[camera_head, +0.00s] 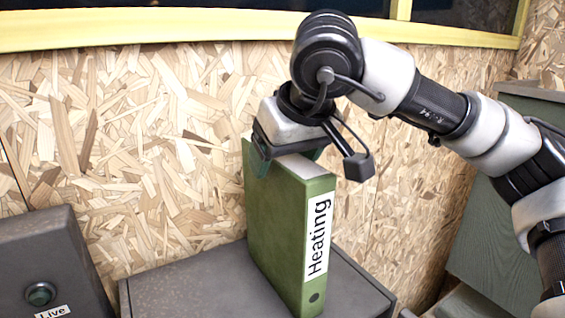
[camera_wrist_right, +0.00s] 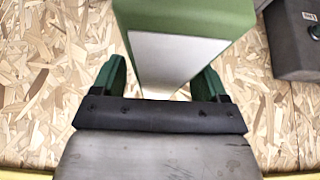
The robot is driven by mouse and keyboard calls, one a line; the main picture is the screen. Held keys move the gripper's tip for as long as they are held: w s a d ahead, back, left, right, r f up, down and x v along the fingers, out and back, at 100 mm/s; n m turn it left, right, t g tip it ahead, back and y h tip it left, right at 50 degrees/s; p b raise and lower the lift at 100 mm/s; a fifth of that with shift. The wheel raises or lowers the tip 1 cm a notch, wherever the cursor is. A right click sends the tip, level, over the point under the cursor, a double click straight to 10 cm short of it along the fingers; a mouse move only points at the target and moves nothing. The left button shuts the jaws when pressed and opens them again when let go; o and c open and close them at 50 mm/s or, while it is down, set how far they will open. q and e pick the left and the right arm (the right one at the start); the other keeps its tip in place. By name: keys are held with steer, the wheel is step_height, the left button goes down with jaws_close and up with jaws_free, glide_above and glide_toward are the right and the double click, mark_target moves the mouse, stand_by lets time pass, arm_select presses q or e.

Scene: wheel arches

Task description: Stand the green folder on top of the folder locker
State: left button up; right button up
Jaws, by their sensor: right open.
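The green folder (camera_head: 275,235), with a white "Heating" label on its spine, stands upright on the dark grey flat top of what looks like the folder locker (camera_head: 185,285). My right gripper (camera_head: 287,160) is at the folder's upper back end, pointing down. In the right wrist view, its green fingers (camera_wrist_right: 161,85) are open, one on each side of the folder (camera_wrist_right: 190,18), with a gap visible beside it. The folder's far lower edge and the locker's lower part are hidden or out of frame. My left gripper is not in view.
A dark grey box (camera_head: 45,262) with a round button and a "Live" label stands at the left. A grey-green cabinet (camera_head: 495,245) is at the right. A chipboard wall (camera_head: 130,130) rises close behind, under a yellow window frame (camera_head: 150,27). Locker top left of the folder is bare.

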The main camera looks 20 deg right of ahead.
steer(key=b+v, duration=0.2)
steer(key=v, duration=0.8)
steer(key=shift+s+a+f+b, duration=0.1)
steer(key=shift+b, duration=0.2)
steer(key=shift+s+r, duration=0.25)
steer(key=shift+r, duration=0.25)
